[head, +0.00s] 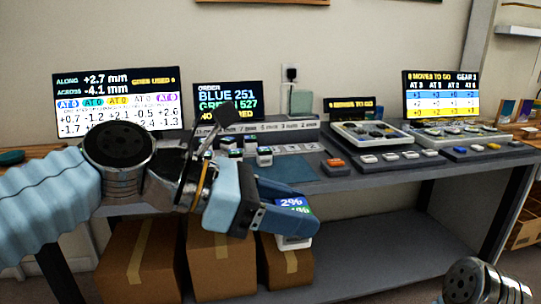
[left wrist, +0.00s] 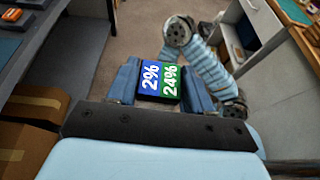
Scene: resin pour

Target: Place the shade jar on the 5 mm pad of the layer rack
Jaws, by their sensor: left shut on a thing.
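The shade jar (head: 293,241) is a small pale block with a blue and green top reading 2% and, in the left wrist view (left wrist: 161,79), 24%. My left gripper (head: 290,217) is shut on it, in the air in front of the bench's front edge. The jar looks a little tilted in the head view. A long grey rack (head: 290,126) with a row of small labels stands at the back of the bench and looks like the layer rack. Its labels are too small to read, so I cannot tell the 5 mm pad. My right gripper is not clearly visible.
Small jars, one of them clear (head: 264,155), stand on the bench left of a dark blue mat (head: 289,168). Cardboard boxes (head: 222,262) stand under the bench. My right arm shows at lower right.

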